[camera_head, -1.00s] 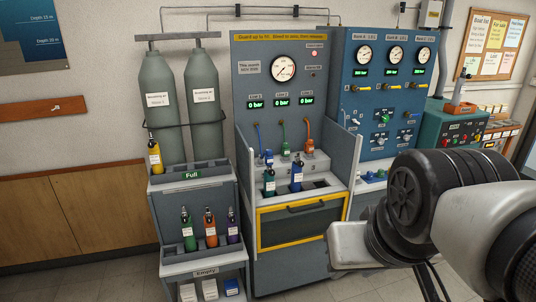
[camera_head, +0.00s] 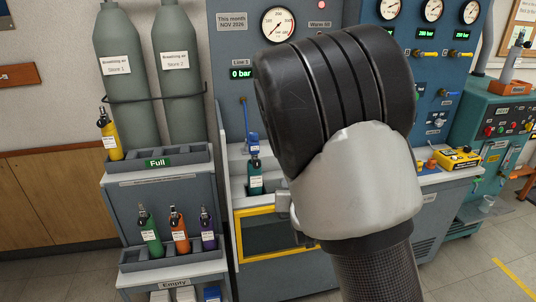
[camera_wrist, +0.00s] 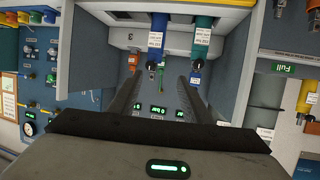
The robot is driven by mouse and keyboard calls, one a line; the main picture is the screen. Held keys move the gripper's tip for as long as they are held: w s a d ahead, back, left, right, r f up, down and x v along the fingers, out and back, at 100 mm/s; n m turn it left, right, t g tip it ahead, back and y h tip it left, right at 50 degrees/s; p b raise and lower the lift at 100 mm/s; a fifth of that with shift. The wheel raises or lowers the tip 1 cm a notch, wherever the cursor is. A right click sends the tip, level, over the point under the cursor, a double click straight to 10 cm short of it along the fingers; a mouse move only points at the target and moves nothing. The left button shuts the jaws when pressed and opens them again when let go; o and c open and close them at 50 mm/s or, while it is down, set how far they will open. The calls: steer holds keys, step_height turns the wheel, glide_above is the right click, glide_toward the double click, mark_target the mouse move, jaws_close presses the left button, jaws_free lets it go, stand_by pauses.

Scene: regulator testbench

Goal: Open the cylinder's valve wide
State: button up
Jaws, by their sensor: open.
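A teal cylinder (camera_head: 256,180) with a white label stands in the filling station under the Line 1 display, with a blue hose above it. In the wrist view, which is upside down, the teal cylinder (camera_wrist: 203,38) and a blue cylinder (camera_wrist: 158,36) stand side by side with their tops toward my gripper. My gripper (camera_wrist: 160,80) is open and empty, its fingers apart from both cylinders, with the hose ends and gauge panel beyond. The setting of either valve is too small to tell. My arm hides the blue cylinder in the head view.
A rack marked Full (camera_head: 158,172) holds a yellow cylinder (camera_head: 109,135); green, orange and purple cylinders stand in the lower Empty rack (camera_head: 175,258). Tall grey storage cylinders (camera_head: 125,75) stand behind. The filling station has side walls and a yellow-framed front door (camera_head: 262,235).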

steer(key=w+a+f+n+t+y+b, duration=0.1)
steer(key=a+f+n+t+y+b, duration=0.1)
steer(key=a+f+n, duration=0.3)
steer(key=t+y+b, duration=0.1)
steer(key=y+b, duration=0.1)
glide_toward(257, 165)
steer(key=x, duration=0.8)
steer(key=shift+w+f, duration=0.15)
steer(key=shift+w, duration=0.05)
steer(key=c, duration=1.1)
